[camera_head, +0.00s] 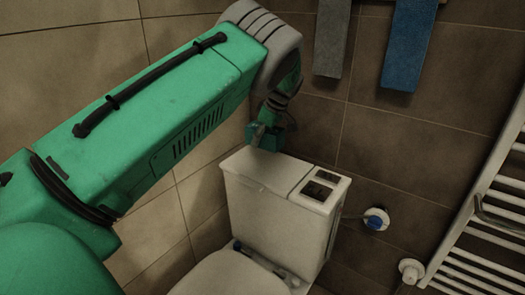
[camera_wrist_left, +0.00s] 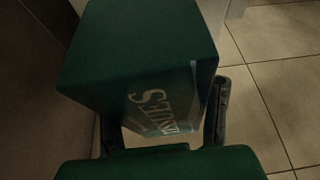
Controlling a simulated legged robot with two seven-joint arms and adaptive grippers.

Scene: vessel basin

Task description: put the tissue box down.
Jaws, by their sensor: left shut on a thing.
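The tissue box (camera_wrist_left: 138,50) is a dark green box with pale lettering, large in the left wrist view. It also shows in the head view as a small teal block (camera_head: 266,139) at the back edge of the toilet tank. My left gripper (camera_wrist_left: 163,118) is shut on it, one finger on each side. In the head view my left gripper (camera_head: 272,119) is partly hidden by my arm. I cannot tell whether the box touches the tank lid (camera_head: 264,172). My right gripper is in neither view.
The tank lid is mostly bare, with a dark-windowed panel (camera_head: 319,190) at its right end. The toilet seat (camera_head: 230,275) is in front. Grey and blue towels (camera_head: 407,45) hang behind, and a white towel radiator (camera_head: 490,215) stands at right.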

